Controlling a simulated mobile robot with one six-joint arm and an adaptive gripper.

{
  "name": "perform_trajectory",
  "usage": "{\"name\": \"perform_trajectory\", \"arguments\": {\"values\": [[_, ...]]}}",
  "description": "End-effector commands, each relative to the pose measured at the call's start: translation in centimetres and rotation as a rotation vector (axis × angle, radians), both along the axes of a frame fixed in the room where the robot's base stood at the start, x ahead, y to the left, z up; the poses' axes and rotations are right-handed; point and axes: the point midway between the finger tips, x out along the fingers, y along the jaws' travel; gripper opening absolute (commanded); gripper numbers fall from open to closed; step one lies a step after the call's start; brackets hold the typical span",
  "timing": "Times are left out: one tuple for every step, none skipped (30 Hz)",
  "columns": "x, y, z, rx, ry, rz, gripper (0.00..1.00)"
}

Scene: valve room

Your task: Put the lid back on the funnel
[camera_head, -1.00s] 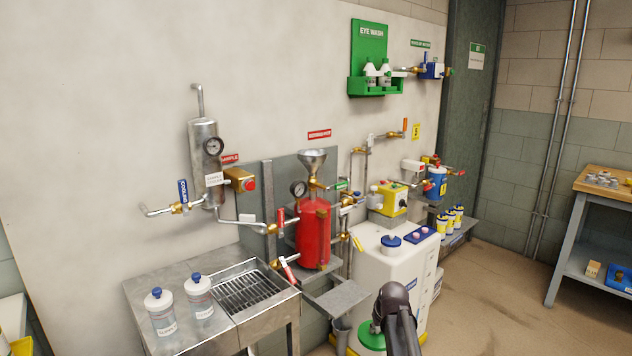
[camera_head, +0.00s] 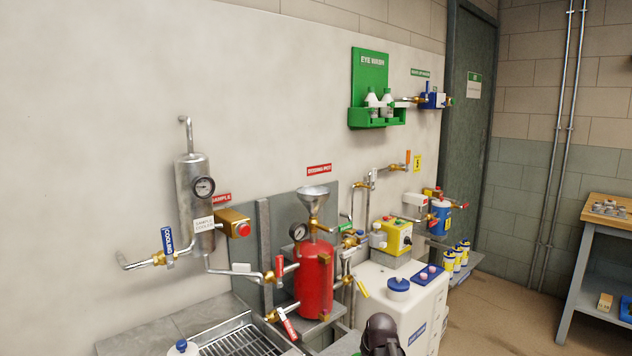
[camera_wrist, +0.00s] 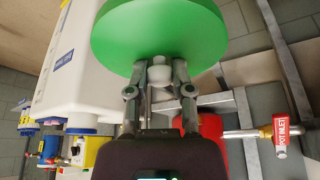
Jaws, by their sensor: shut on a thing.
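The green lid (camera_wrist: 160,28) is a round disc with a pale knob (camera_wrist: 160,74). In the wrist view my gripper (camera_wrist: 160,82) is shut on that knob, with one finger on each side. The steel funnel (camera_head: 313,194) stands upright above the red dosing pot (camera_head: 314,278) by the wall, its wide mouth uncovered. In the head view, part of my arm shows at the bottom edge, in front of and to the right of the pot, well apart from the funnel. The lid is almost wholly below the frame there.
A white tank (camera_head: 400,305) with a blue-capped opening stands right of the pot. Pipes, valves and a pressure gauge (camera_head: 299,232) crowd around the pot. A sample cooler (camera_head: 193,205) hangs at left above a steel sink grate (camera_head: 245,342).

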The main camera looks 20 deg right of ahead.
Motion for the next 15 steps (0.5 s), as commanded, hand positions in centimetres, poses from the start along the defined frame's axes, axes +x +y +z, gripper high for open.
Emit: {"name": "perform_trajectory", "arguments": {"values": [[-0.1, -0.2, 0.0, 0.0, 0.0, -0.003, 0.0], [-0.1, -0.3, 0.0, 0.0, 0.0, -0.005, 0.0], [-0.2, -0.5, 0.0, 0.0, 0.0, -0.008, 0.0], [-0.2, -0.6, 0.0, 0.0, 0.0, -0.009, 0.0], [-0.3, -0.7, 0.0, 0.0, 0.0, -0.011, 0.0], [-0.3, -0.8, 0.0, 0.0, 0.0, -0.012, 0.0], [-0.4, -0.9, 0.0, 0.0, 0.0, -0.013, 0.0], [-0.4, -1.0, 0.0, -0.001, 0.0, -0.014, 0.0], [-0.4, -1.1, 0.0, 0.0, 0.0, -0.016, 0.0], [-0.4, -1.1, 0.1, 0.0, 0.0, -0.016, 0.0], [-0.4, -1.2, 0.1, 0.0, 0.0, -0.017, 0.0], [-0.4, -1.3, 0.2, 0.0, 0.0, -0.017, 0.0], [-0.4, -1.3, 0.4, 0.0, 0.0, -0.017, 0.0], [-0.4, -1.3, 0.5, 0.0, 0.0, -0.017, 0.0], [-0.3, -1.3, 0.8, 0.0, 0.0, -0.017, 0.0]]}}
